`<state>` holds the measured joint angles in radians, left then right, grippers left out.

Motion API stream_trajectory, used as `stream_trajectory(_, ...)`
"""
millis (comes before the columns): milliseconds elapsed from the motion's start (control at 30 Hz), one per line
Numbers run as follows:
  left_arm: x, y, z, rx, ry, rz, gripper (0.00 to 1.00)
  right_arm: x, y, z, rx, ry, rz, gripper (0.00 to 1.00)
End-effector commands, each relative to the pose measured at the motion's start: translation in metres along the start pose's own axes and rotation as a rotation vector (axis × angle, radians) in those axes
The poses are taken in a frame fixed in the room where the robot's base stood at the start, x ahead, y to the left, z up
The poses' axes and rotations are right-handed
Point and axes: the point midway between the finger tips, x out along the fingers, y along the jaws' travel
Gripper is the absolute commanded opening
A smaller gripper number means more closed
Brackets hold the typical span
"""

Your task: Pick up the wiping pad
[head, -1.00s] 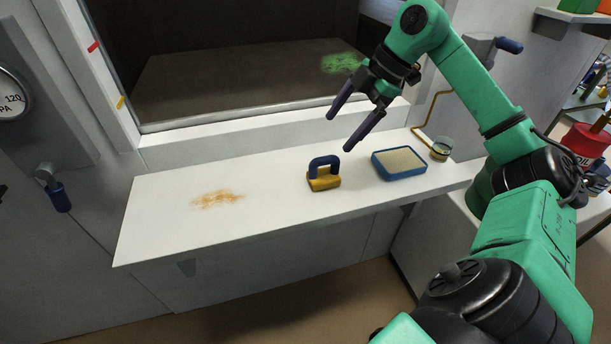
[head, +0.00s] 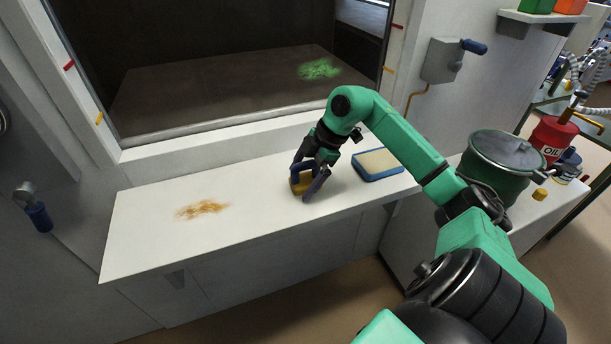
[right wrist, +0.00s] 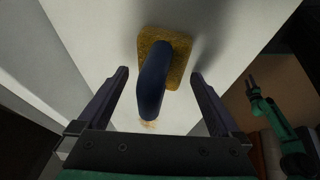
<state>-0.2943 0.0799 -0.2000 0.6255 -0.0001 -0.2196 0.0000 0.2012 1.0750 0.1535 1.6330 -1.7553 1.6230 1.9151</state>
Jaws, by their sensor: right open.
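The wiping pad (head: 297,188) has a yellow base and a dark blue handle. It rests on the white shelf, partly hidden by my right gripper in the head view. In the right wrist view the pad's yellow base (right wrist: 177,52) and blue handle (right wrist: 152,85) show ahead of the fingers, with the handle lying between their lines. My right gripper (head: 308,182) points down at the pad. It is open, with a finger to each side of the handle and gaps on both sides in the right wrist view (right wrist: 160,85).
The white shelf (head: 145,240) carries an orange-brown powder stain (head: 203,209) at left and a blue tray (head: 379,174) with a pale filling just right of the gripper. A green powder patch (head: 319,69) lies inside the dark chamber. A green pot (head: 497,165) stands at right.

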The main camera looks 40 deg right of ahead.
Motion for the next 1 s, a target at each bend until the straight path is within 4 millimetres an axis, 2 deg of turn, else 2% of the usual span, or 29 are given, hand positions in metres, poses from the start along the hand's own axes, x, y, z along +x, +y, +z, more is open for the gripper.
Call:
stream_trajectory(33,0.0,0.0,0.002,0.0,-0.002,0.0,0.5,0.0,0.0,0.0,0.0,0.0,0.0,1.0)
stream_trajectory(167,0.0,0.001,0.004,0.0,-0.007,0.001,0.5,0.0,0.0,0.0,0.0,0.0,0.0,0.5)
stream_trajectory(200,0.0,0.001,0.005,-0.001,-0.008,0.001,0.5,0.0,0.0,0.0,0.0,0.0,0.0,0.35)
stream_trajectory(267,0.0,0.001,0.006,-0.001,-0.01,0.001,0.5,0.0,0.0,0.0,0.0,0.0,0.0,0.15)
stream_trajectory(533,0.001,0.001,0.007,-0.001,-0.012,0.001,0.5,-0.002,0.001,-0.001,-0.001,0.001,0.0,0.15)
stream_trajectory(667,0.001,0.001,0.008,-0.001,-0.013,0.002,0.5,-0.014,0.004,-0.005,-0.003,0.0,0.002,0.15)
stream_trajectory(767,0.001,0.001,0.008,-0.001,-0.013,0.002,0.5,-0.035,0.009,-0.014,-0.003,-0.001,0.006,0.15)
stream_trajectory(1000,-0.021,0.001,0.005,0.0,-0.013,0.002,0.5,-0.121,0.027,-0.05,-0.002,0.004,0.007,0.15)
